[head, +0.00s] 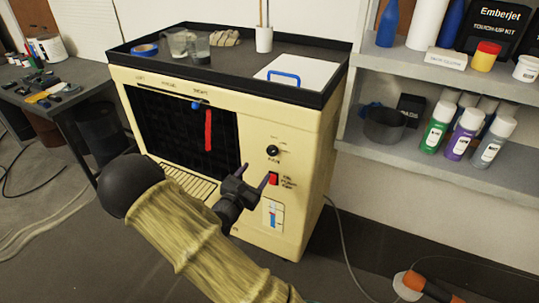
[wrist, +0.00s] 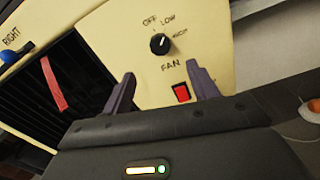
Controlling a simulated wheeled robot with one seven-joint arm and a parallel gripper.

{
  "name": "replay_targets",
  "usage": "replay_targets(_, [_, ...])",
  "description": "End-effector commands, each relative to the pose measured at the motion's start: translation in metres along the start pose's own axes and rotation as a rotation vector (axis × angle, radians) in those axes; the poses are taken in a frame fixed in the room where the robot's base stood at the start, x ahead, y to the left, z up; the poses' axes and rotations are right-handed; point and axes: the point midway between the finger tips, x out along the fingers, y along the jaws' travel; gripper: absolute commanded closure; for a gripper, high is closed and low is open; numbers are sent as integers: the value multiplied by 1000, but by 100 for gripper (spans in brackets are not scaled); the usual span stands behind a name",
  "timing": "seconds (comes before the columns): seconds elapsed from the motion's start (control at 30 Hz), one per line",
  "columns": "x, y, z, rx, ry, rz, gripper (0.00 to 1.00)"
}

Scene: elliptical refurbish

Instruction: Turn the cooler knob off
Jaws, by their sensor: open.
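The cooler (head: 297,150) is a cream box with a dark front grille. Its black fan knob (head: 272,151) sits on the right of the front panel. In the wrist view the knob (wrist: 160,44) has the labels OFF, LOW and HIGH around its top and FAN below. Its white pointer mark seems turned toward LOW, away from OFF. My gripper (head: 257,172) is open and empty, in front of the panel and just below the knob. In the wrist view the two fingers (wrist: 160,84) stand apart, with the knob beyond and between them. I see no contact with the knob.
A red switch (wrist: 181,92) lies below the knob, near the right finger. A red ribbon (head: 208,130) hangs over the grille, by a blue slider (head: 196,105). Cups and a white board (head: 297,75) sit on the cooler's top tray. Shelves with bottles (head: 435,127) stand at the right.

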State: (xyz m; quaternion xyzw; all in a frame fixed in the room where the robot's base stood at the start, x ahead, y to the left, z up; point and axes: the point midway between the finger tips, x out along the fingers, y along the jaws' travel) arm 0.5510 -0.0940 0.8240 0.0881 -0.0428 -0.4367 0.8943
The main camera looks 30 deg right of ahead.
Motion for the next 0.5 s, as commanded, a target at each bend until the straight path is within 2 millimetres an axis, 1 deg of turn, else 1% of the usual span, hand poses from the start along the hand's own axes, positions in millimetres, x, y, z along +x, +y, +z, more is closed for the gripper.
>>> replay_targets(0.03, [10,-1,0,1,-2,-3,41])
replay_targets(0.1, [23,-1,0,1,-3,-3,41])
replay_targets(0.5, [92,-1,0,1,-2,-3,41])
